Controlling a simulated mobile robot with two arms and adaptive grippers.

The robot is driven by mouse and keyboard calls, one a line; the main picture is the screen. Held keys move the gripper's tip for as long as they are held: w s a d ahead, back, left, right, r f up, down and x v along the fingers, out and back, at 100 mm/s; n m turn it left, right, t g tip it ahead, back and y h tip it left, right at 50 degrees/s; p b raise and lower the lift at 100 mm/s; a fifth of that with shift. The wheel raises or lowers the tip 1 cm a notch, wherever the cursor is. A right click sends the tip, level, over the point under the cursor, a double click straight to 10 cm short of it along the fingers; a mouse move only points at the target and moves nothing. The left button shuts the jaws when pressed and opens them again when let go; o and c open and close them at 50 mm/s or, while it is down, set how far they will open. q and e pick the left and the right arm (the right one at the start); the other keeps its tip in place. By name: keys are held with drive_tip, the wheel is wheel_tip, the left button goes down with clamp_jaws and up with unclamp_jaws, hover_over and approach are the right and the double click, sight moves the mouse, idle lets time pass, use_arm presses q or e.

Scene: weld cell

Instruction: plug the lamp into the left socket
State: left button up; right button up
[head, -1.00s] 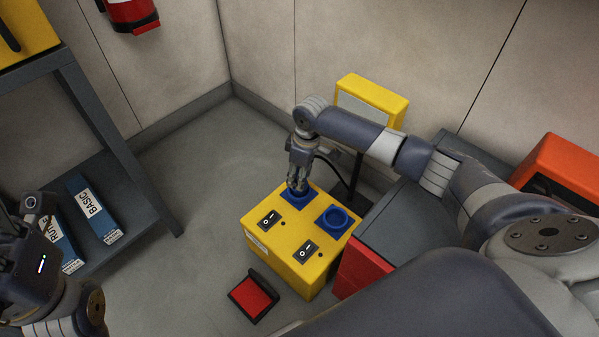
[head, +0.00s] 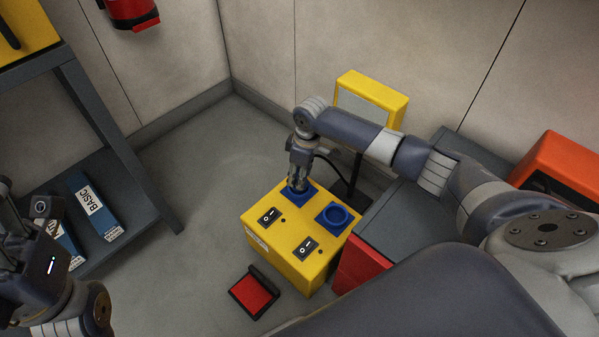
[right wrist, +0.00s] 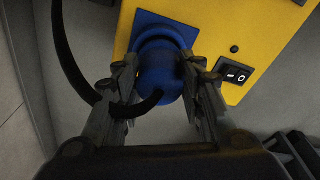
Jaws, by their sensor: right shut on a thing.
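The yellow lamp (head: 372,93) stands on a dark post behind the yellow socket box (head: 262,232). The box has two blue sockets on top, the left socket (head: 302,203) and the right socket (head: 335,216). The right socket is empty. My right gripper (head: 298,184) points down at the left socket. In the right wrist view its fingers (right wrist: 160,88) are shut on the blue plug (right wrist: 160,75), whose black cable (right wrist: 68,50) loops to the left. The plug is lined up at the socket; its seating depth is hidden. My left gripper (head: 8,205) is partly cut off at the left edge.
Rocker switches (head: 269,216) sit in front of the sockets. A red pedal (head: 254,293) lies on the floor before the box. A grey cabinet (head: 400,222) is close on the right. A shelf (head: 130,180) with blue cartons stands left; the floor between is clear.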

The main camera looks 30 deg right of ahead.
drive_tip(key=shift+f, duration=0.1)
drive_tip(key=o, duration=0.9)
drive_tip(key=shift+o, duration=0.2)
